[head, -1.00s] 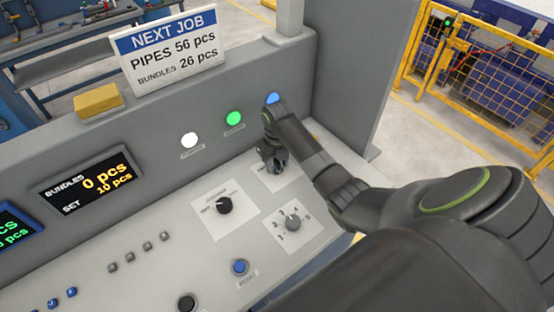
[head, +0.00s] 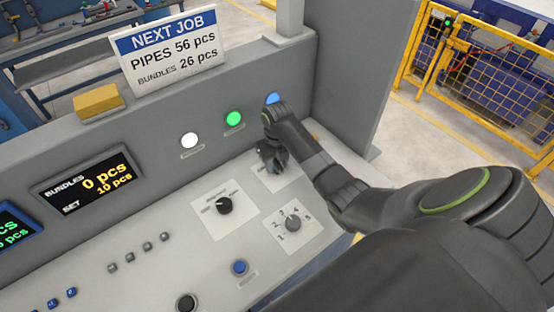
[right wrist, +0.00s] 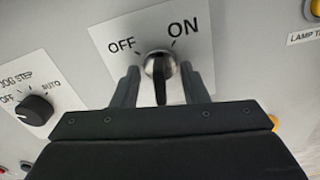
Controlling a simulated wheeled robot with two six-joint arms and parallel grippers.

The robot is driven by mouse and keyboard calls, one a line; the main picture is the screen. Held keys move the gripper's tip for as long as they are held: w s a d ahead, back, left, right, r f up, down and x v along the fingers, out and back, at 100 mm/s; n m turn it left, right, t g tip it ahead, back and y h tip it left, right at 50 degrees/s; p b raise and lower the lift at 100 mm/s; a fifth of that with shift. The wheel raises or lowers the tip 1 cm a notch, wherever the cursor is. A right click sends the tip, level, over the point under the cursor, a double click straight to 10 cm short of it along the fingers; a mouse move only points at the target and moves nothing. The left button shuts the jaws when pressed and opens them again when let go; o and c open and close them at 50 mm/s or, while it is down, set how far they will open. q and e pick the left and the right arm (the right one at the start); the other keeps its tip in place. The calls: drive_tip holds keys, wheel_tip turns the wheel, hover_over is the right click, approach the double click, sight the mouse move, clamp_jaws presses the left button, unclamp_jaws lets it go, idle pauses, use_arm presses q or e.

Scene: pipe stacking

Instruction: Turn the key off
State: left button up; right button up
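The key switch is a round silver switch with a dark, narrow grip (right wrist: 160,66) on a white plate (right wrist: 188,17) marked OFF at left and ON at right. It shows in the right wrist view; which mark it points to is not clear. My right gripper (right wrist: 161,86) has one finger on each side of the key, open around it, with small gaps visible. In the head view my right gripper (head: 272,158) is low over the panel's far right plate and hides the key there. My left gripper is not in view.
A black JOG STEP knob (right wrist: 34,109) is left of the key plate. In the head view, a black selector (head: 224,205) and a grey numbered dial (head: 292,222) sit nearby. White, green and blue lamps (head: 234,118) line the upright panel behind.

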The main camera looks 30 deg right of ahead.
drive_tip(key=shift+r, duration=0.1)
idle(0.5)
wheel_tip(320, 180, up, 5)
drive_tip(key=p, duration=0.5)
drive_tip(key=shift+r+p, duration=0.55)
drive_tip(key=shift+r, duration=0.4)
